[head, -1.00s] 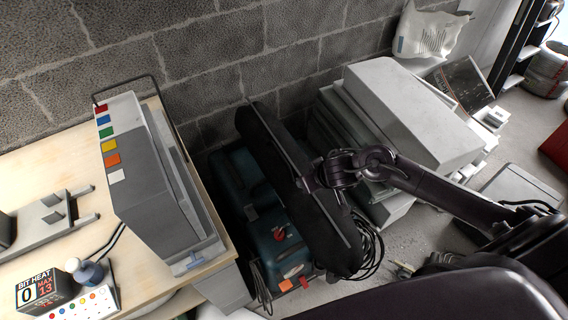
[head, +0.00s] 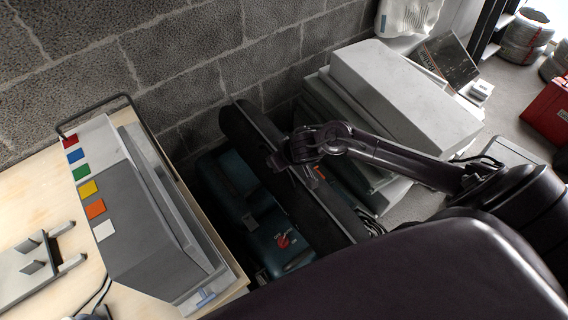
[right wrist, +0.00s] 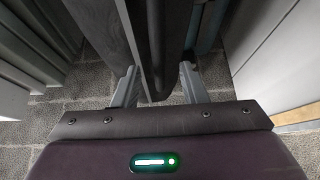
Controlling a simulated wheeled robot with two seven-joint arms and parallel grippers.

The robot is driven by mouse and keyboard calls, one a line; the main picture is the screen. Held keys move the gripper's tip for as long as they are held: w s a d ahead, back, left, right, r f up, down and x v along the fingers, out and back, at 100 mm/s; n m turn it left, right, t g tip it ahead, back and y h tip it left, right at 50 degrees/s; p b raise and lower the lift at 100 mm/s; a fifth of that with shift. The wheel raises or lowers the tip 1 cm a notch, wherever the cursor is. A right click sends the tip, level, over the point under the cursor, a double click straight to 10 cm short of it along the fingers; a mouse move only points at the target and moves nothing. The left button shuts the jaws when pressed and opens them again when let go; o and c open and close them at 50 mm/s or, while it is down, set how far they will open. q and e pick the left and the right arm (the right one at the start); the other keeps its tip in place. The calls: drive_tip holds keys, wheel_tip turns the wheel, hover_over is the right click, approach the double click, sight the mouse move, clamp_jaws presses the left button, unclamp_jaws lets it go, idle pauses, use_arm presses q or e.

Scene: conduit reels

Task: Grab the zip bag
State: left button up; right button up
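The closest match to a zip bag is a long black bag (head: 255,135) with a pale line along its length. It leans at a slant near the wall, between the teal machine and the grey stack. My right gripper (head: 293,162) is at its middle, reaching in from the right. In the right wrist view the fingers (right wrist: 160,75) stand apart, with the dark bag (right wrist: 157,35) between them. I cannot tell whether they touch it. The bag's lower end is hidden behind my own dark body part. My left gripper is not in view.
A teal machine (head: 235,185) stands close to the left of the bag. A grey stacked case (head: 400,95) is close on the right. A wooden bench (head: 25,200) carries a grey unit (head: 140,215). A white printed bag (head: 408,17) lies at the back.

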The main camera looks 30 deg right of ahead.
drive_tip(key=x, duration=0.2)
drive_tip(key=shift+w+f, duration=0.25)
drive_tip(key=shift+f, duration=0.05)
drive_tip(key=shift+w+f, duration=0.1)
drive_tip(key=c, duration=0.8)
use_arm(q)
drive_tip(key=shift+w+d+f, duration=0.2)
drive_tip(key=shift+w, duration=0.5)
use_arm(e)
clamp_jaws()
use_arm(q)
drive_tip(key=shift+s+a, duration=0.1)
use_arm(e)
drive_tip(key=shift+w, duration=0.15)
